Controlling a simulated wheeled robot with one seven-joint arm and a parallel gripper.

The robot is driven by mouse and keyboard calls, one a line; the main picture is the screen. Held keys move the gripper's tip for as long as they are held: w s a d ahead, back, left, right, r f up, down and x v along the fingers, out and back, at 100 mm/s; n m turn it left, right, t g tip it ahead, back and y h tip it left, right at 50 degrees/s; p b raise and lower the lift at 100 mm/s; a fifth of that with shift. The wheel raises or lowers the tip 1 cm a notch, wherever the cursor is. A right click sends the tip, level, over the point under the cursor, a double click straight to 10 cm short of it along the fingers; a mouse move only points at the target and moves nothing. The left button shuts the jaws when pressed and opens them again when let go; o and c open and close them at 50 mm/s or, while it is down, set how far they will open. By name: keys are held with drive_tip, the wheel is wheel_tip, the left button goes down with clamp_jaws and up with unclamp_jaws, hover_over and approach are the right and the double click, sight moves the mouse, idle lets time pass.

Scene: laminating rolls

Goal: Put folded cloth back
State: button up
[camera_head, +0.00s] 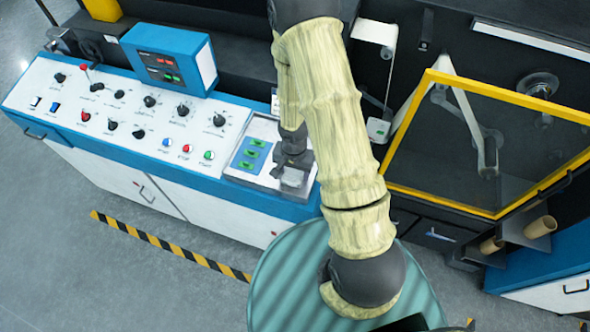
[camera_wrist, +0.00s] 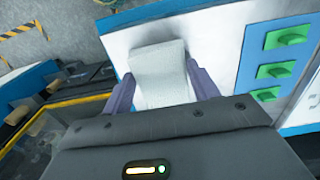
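The folded cloth (camera_wrist: 162,85) is a pale, whitish block in the wrist view, between my two fingers. My gripper (camera_wrist: 160,70) has a finger against each side of it, with no clear gap showing. The near end of the cloth is hidden by the gripper body. In the head view my gripper (camera_head: 293,165) points down over the grey recessed plate (camera_head: 262,130) at the right end of the control console, and the cloth (camera_head: 292,178) shows small and pale at its tips. I cannot tell whether the cloth touches the surface below.
Green switches (camera_head: 251,153) on a blue plate sit just left of the gripper. A blue display box (camera_head: 170,57) and several knobs stand farther left on the console (camera_head: 50,95). A yellow-framed clear guard (camera_head: 480,140) is to the right. A ribbed greenish round surface (camera_head: 285,285) lies below my arm.

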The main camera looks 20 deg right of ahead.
sight(294, 175)
drive_tip(key=o, duration=0.4)
drive_tip(key=shift+r, duration=0.1)
drive_tip(key=shift+r, duration=0.5)
wheel_tip(294, 175, up, 11)
drive_tip(key=shift+w, duration=0.1)
idle(0.3)
drive_tip(key=shift+s, duration=0.2)
